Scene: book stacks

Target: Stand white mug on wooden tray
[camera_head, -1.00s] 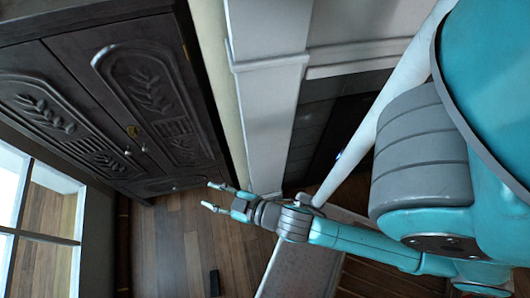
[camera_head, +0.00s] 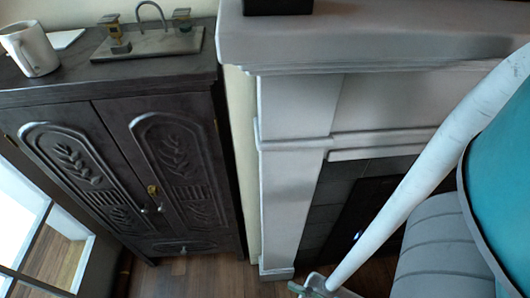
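A white mug (camera_head: 37,50) stands upright on top of the dark carved cabinet at the upper left, close to the left picture edge. A flat grey-brown tray-like board (camera_head: 158,47) lies on the same top to its right, apart from the mug. It carries an arched metal piece and two small brass-coloured items; I cannot tell if it is wood. My gripper (camera_head: 308,286) shows only in part at the bottom edge, low near the floor and far from the mug. Its fingers are mostly cut off, so its opening is unclear.
The dark cabinet (camera_head: 130,140) has shut carved doors. A flat white item (camera_head: 66,39) lies behind the mug. A pale fireplace surround (camera_head: 295,110) with a projecting mantel (camera_head: 380,38) stands right of the cabinet. Bare wood floor (camera_head: 195,277) shows below.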

